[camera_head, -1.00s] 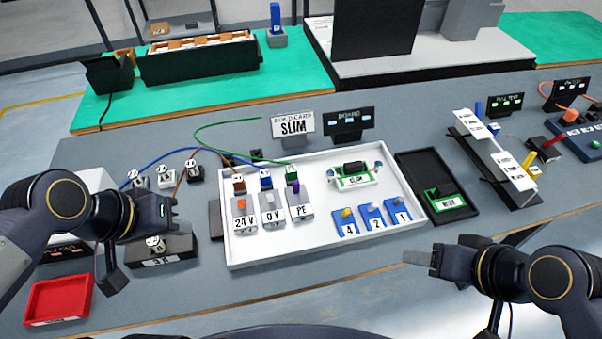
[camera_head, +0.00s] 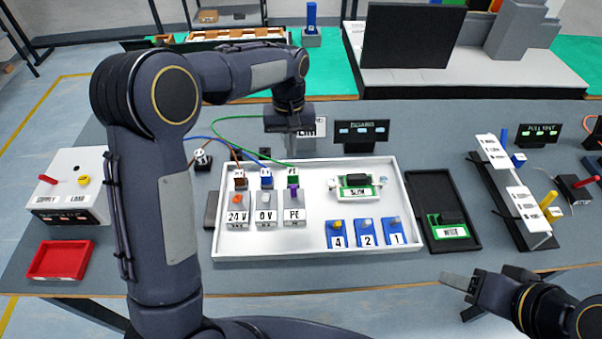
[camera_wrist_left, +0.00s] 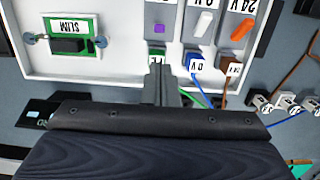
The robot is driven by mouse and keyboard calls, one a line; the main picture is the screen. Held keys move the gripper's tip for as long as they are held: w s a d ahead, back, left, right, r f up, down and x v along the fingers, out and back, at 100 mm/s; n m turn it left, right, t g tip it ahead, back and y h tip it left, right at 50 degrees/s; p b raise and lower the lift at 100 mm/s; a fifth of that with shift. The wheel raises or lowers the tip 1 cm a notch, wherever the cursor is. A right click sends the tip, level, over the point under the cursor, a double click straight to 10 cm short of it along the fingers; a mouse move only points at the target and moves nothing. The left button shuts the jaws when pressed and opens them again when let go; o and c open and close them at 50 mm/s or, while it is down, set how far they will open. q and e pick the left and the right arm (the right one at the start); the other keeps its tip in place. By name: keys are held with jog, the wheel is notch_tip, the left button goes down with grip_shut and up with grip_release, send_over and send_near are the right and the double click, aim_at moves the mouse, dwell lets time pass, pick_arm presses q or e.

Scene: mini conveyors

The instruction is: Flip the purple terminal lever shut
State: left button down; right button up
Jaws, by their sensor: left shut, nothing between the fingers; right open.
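The purple lever (camera_head: 293,190) stands on the grey PE terminal block (camera_head: 294,215) in the white tray. In the left wrist view, the purple lever (camera_wrist_left: 159,28) shows end-on as a small square, while the white and orange levers look longer. My left gripper (camera_head: 293,152) is shut and empty, pointing down just behind the green PE plug. In the left wrist view, its fingertips (camera_wrist_left: 160,72) are close to the green plug (camera_wrist_left: 157,57), short of the lever; contact cannot be told. My right gripper (camera_head: 460,282) is open at the lower right, away from the tray.
The 24 V block (camera_head: 237,222) with an orange lever and the 0 V block (camera_head: 266,220) stand left of PE. Coloured wires run behind the tray (camera_head: 330,252). A green board (camera_head: 355,192) and blue numbered blocks (camera_head: 366,235) are to the right.

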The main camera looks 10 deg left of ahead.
aim_at(292, 175)
pick_arm(q)
jog(key=shift+f, duration=0.2)
jog(key=f, duration=0.6)
jog(key=s+f+p, duration=0.1)
jog(key=f, duration=0.2)
jog(key=shift+d+f, duration=0.2)
jog(key=shift+f, duration=0.2)
